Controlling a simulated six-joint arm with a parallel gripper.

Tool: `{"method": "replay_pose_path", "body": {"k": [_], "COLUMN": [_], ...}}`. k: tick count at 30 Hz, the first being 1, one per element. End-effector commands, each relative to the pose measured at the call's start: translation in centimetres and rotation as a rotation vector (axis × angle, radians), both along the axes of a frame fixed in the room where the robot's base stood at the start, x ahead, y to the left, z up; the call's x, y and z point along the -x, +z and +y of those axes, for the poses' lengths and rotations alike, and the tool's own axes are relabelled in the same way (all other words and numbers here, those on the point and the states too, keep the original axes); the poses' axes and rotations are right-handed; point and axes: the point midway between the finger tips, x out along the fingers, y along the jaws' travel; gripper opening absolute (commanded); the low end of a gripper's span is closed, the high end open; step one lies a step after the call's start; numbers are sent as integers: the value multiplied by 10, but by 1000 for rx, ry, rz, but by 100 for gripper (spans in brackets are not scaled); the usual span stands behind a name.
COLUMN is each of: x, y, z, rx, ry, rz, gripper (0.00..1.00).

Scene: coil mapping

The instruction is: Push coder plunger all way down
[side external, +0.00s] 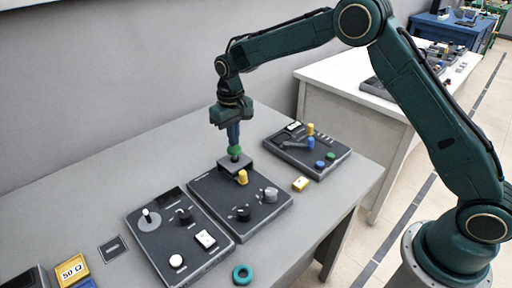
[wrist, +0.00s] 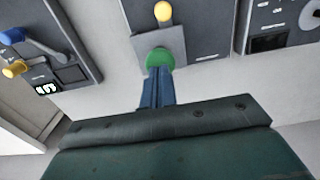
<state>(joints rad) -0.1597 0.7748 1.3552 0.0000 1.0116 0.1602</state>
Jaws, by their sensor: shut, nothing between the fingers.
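The coder plunger has a green cap (side external: 235,151) on a dark stem, standing on a small raised block (side external: 226,166) at the back of the middle dark panel (side external: 205,188). My gripper (side external: 234,144) points straight down over the cap, with its blue fingers closed together. The fingertips appear to touch the top of the green cap. In the wrist view the shut fingers (wrist: 157,78) end over the green cap (wrist: 160,58), covering part of it. A short length of stem shows below the cap in the side view.
The middle panel also carries a yellow knob (side external: 242,177) and two dials. A left panel (side external: 150,245) has a lever and knobs. A right panel (side external: 335,152) has a blue lever and coloured knobs.

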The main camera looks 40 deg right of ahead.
Motion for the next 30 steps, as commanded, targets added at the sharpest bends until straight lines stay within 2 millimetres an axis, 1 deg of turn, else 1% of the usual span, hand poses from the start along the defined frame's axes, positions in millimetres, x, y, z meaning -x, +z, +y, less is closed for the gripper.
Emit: {"method": "replay_pose_path", "body": {"k": [30], "x": [0], "y": [-22], "z": [0], "rx": [0], "ry": [0], "rz": [0], "gripper": [0]}}
